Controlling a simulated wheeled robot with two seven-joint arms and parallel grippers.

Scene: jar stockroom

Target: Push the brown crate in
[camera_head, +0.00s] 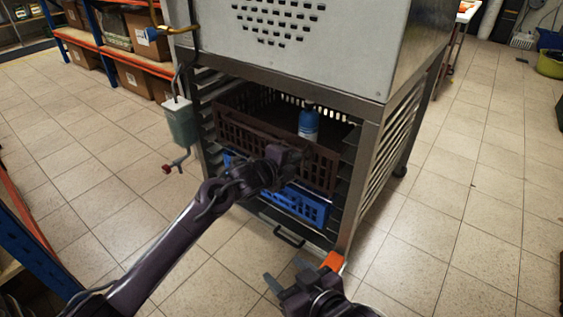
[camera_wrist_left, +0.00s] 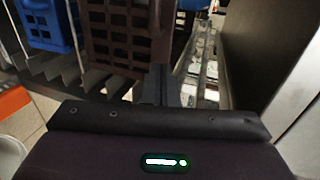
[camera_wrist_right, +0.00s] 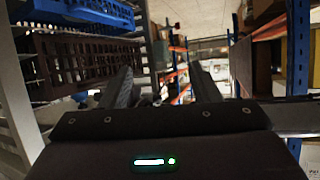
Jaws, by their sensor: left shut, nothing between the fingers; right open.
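The brown crate (camera_head: 322,165) sits in the rack under a metal cabinet, above a blue crate (camera_head: 308,204). A blue bottle (camera_head: 308,123) stands upright in the brown crate. My left gripper (camera_head: 299,153) is shut and empty in front of the brown crate's front wall; I cannot tell if it touches. The brown crate also shows beside the shut left fingers in the left wrist view (camera_wrist_left: 118,40). My right gripper (camera_head: 283,284) is open and empty, lower, in front of the rack. The brown crate shows left of its fingers in the right wrist view (camera_wrist_right: 75,62).
The rack's front right post (camera_head: 359,190) stands close to the crate, with an orange block (camera_head: 333,262) at its foot. A green box with a red-ended handle (camera_head: 181,122) hangs at the rack's left. Shelves with cardboard boxes (camera_head: 133,78) stand behind. The floor at right is clear.

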